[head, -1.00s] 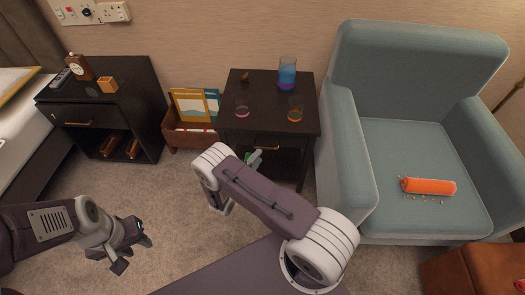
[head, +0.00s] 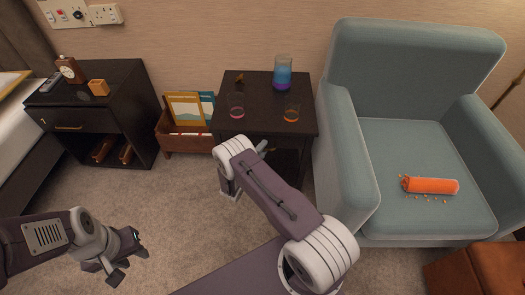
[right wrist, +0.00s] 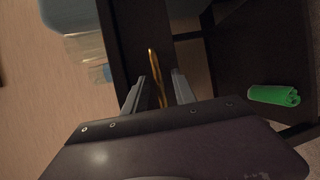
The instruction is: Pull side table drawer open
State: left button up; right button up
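The dark side table (head: 262,116) stands left of the armchair. Its drawer front (right wrist: 132,38) and gold handle (right wrist: 155,72) show in the right wrist view; in the head view my right arm hides the handle. My right gripper (right wrist: 159,77) is at the drawer front, open, with one finger on each side of the handle. Gaps show between the handle and the fingers; I cannot tell whether either touches it. The drawer looks shut. My left gripper (head: 130,260) is open and empty above the carpet at the lower left.
Two glasses (head: 236,105) (head: 291,113) and a blue-purple pitcher (head: 283,72) stand on the side table. A green object (right wrist: 273,95) lies below the drawer. The armchair (head: 415,150) is close on the right. A magazine rack (head: 177,138) and black nightstand (head: 95,115) stand left.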

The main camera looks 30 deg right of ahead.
grip_shut()
dwell(1.4)
